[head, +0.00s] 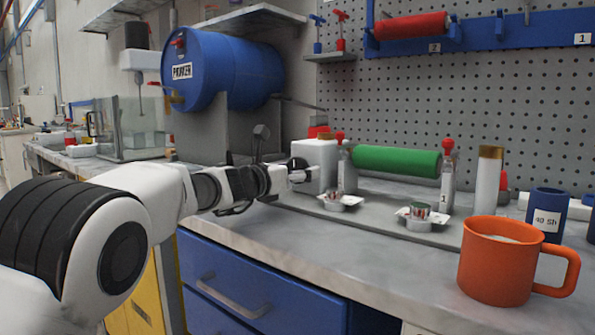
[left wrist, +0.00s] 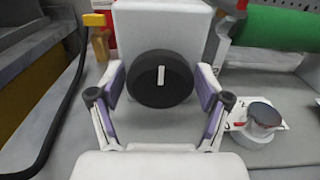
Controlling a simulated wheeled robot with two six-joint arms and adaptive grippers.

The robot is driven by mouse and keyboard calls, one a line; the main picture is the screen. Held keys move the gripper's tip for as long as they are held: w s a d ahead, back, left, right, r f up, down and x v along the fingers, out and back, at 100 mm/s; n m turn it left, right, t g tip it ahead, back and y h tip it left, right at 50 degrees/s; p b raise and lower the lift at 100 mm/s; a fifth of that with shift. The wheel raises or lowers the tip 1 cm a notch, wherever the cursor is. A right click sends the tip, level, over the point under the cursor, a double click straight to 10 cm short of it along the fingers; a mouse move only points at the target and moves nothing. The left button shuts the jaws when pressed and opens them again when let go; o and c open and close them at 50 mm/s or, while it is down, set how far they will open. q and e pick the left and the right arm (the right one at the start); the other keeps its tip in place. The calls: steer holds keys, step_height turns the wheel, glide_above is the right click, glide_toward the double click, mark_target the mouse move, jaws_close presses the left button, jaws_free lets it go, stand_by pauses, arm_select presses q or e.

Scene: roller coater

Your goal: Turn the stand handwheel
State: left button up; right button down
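The stand handwheel (left wrist: 161,88) is a black round knob with a white mark standing upright on its face. It sits on the front of a white box (left wrist: 162,22), which also shows in the head view (head: 318,153) at the left end of the green roller (head: 398,160). My left gripper (head: 302,176) reaches the front of this box. In the left wrist view its fingers (left wrist: 160,82) are apart, one on each side of the handwheel. A gap shows between the fingers and the rim. In the head view the gripper largely hides the wheel. My right gripper is not in view.
Two small clamp-like holders with round cups (head: 340,200) (head: 420,217) lie on the bench before the roller. An orange mug (head: 496,266) stands at the front right. A blue drum (head: 222,68) rests behind my left arm. A dark cable (left wrist: 62,110) runs at left in the wrist view.

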arm_select(q)
steer(key=c, duration=0.6)
steer(key=shift+o, duration=0.2)
steer(key=m+b, duration=0.3)
steer(key=shift+f, duration=0.1)
steer(key=shift+m+b, duration=1)
steer(key=shift+m, duration=0.2)
steer(key=shift+r+m+b, duration=0.2)
steer(key=shift+m+b, duration=0.3)
steer(key=shift+m, duration=0.3)
steer(key=o, duration=1.2)
steer(key=shift+c, duration=0.2)
